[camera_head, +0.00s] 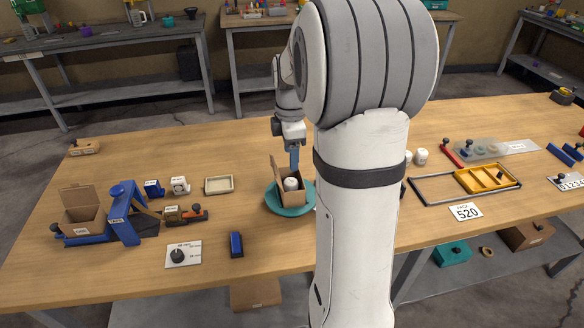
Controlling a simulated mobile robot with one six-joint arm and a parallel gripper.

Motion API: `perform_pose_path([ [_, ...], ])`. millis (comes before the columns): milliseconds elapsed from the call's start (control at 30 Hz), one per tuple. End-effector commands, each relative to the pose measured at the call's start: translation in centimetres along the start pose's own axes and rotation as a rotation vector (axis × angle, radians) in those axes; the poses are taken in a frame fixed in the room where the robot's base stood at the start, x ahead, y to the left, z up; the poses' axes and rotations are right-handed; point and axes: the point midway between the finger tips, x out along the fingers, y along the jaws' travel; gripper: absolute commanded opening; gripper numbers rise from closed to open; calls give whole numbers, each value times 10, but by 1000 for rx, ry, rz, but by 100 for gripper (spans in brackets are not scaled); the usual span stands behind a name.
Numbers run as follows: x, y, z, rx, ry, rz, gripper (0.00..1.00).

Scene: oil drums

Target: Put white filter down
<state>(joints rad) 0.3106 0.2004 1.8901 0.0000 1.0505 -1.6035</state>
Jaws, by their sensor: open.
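The white filter (291,184) stands in a small open cardboard box (292,198). The box sits on a round teal plate (273,204) near the middle of the table. My gripper (294,166) points down just above the filter, with its blue fingers over the box. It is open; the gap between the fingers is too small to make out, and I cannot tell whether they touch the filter. My own arm covers the table to the right of the plate.
White cylinders (421,156) stand right of my arm. A blue device (123,212) and an open box (84,212) stand left. A beige tray (218,185) lies left of the plate.

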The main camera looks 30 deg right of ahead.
Motion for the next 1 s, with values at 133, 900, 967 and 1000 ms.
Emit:
perform_pose_path([
  [133, -21, 1, 0, 0, 0, 2, 58],
  [900, -33, -198, -79, 1104, 161, 161, 58],
  [967, -29, -210, -80, 1174, 180, 162, 58],
  [1000, -27, -215, -81, 1211, 191, 163, 58],
])
